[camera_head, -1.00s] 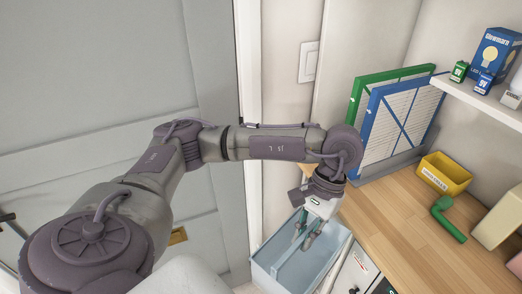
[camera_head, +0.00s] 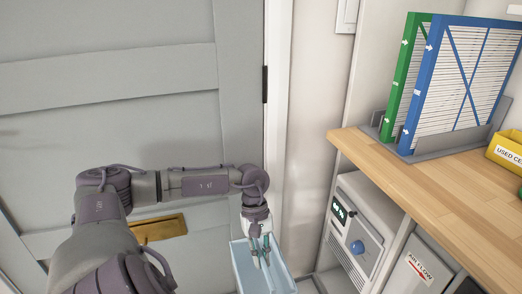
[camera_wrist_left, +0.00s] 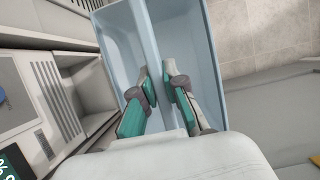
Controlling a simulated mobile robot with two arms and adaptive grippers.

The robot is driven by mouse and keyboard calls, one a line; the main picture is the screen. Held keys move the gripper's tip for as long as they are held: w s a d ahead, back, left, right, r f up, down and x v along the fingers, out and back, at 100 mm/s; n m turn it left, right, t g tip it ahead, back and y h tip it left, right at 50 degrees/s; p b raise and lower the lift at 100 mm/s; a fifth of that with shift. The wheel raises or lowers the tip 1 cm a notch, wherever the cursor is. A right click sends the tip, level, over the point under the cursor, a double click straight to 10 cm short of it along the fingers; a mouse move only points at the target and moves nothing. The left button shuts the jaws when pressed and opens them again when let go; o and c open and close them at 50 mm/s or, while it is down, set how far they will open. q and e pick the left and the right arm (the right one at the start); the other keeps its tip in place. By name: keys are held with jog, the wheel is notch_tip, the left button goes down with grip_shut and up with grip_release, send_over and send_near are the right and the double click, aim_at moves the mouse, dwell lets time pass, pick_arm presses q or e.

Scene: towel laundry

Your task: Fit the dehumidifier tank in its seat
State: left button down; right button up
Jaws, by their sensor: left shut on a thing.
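The dehumidifier tank is a light blue open bin (camera_head: 244,266) low at the bottom middle of the head view. It also shows in the left wrist view (camera_wrist_left: 205,60), with a divider wall across its middle. My left gripper (camera_head: 263,260) is shut on that divider, one finger on each side, and the tank hangs from it. The dehumidifier (camera_head: 359,245) is a white-grey unit with a display, a blue knob and side vents, right of the tank and apart from it. Its seat is not clear in the head view; an opening shows beside the tank in the wrist view. My right gripper is not in view.
A wooden counter (camera_head: 445,180) lies above the dehumidifier. Green and blue framed filters (camera_head: 465,85) stand in a grey rack on it, with a yellow bin (camera_head: 507,150) beside. A grey door (camera_head: 130,90) fills the left. A panel labelled airflow (camera_head: 418,275) stands right of the dehumidifier.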

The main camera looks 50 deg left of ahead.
pick_arm(q)
jog(key=w+d, duration=0.3)
jog(key=w, duration=0.4)
jog(key=w+d, duration=0.3)
jog(key=w, duration=0.5)
jog(key=shift+w+d+b, duration=0.25)
jog(key=shift+w+b, duration=0.05)
jog(key=shift+b, duration=0.15)
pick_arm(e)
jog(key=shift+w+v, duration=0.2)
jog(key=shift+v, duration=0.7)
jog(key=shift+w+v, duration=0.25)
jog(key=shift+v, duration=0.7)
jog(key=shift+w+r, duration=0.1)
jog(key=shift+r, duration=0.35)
pick_arm(q)
jog(key=shift+r, duration=0.1)
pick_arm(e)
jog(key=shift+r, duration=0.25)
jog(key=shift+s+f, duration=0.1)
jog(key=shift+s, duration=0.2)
